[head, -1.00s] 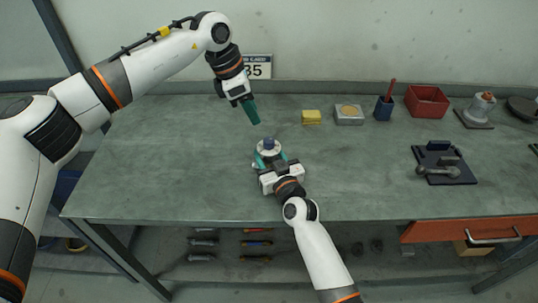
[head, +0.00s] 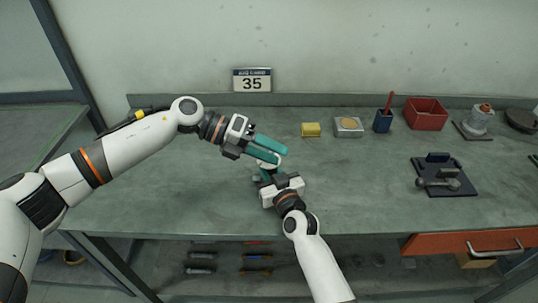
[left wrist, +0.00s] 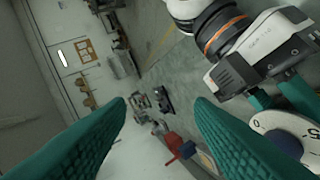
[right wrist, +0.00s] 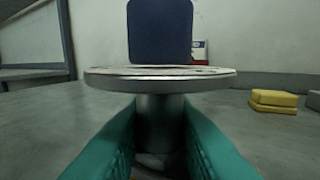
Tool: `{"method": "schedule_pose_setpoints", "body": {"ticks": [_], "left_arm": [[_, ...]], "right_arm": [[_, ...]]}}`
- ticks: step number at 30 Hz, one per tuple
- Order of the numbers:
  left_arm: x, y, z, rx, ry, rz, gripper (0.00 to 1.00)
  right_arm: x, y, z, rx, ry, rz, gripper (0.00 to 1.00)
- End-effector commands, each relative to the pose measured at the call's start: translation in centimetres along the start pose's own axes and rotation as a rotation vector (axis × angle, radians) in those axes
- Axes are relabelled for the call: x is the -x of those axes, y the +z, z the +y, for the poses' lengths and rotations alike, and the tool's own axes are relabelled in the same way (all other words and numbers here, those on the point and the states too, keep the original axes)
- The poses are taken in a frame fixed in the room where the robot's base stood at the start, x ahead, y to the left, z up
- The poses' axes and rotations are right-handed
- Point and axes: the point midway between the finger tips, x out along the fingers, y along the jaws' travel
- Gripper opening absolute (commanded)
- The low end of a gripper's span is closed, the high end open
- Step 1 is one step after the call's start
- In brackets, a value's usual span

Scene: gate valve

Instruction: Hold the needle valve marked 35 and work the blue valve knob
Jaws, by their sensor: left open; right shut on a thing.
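The needle valve stands on the bench; its grey stem (right wrist: 160,122) rises between my right fingers in the right wrist view. On top are a pale round dial plate (right wrist: 160,78) and the blue knob (right wrist: 160,32). My right gripper (head: 270,178) is shut on the valve body below the dial. My left gripper (head: 285,156) is open, its teal fingers extending across above the valve and hiding the knob in the head view. In the left wrist view the knob (left wrist: 286,145) and numbered dial (left wrist: 270,121) sit at the right edge, beside the right-hand finger, not between the fingertips.
A plate marked 35 (head: 252,80) stands at the wall. Along the back are a yellow block (head: 311,130), a tin (head: 349,127), a blue cup (head: 383,121) and a red bin (head: 426,114). A dark tool plate (head: 444,177) lies right.

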Motion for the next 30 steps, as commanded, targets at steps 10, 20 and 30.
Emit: {"method": "schedule_pose_setpoints", "body": {"ticks": [10,20,30], "left_arm": [[3.9,2.0,-4.4,1.274,0.615,0.345,0.48],[6.1,4.6,-10.0,1.919,0.872,0.446,0.48],[3.0,1.2,-10.0,1.952,0.889,0.446,0.48]], "right_arm": [[0.0,0.0,0.0,0.000,0.001,0.001,0.00],[0.0,0.0,0.1,0.000,0.001,0.001,0.00],[0.0,0.0,0.1,0.000,0.001,0.001,0.00]]}}
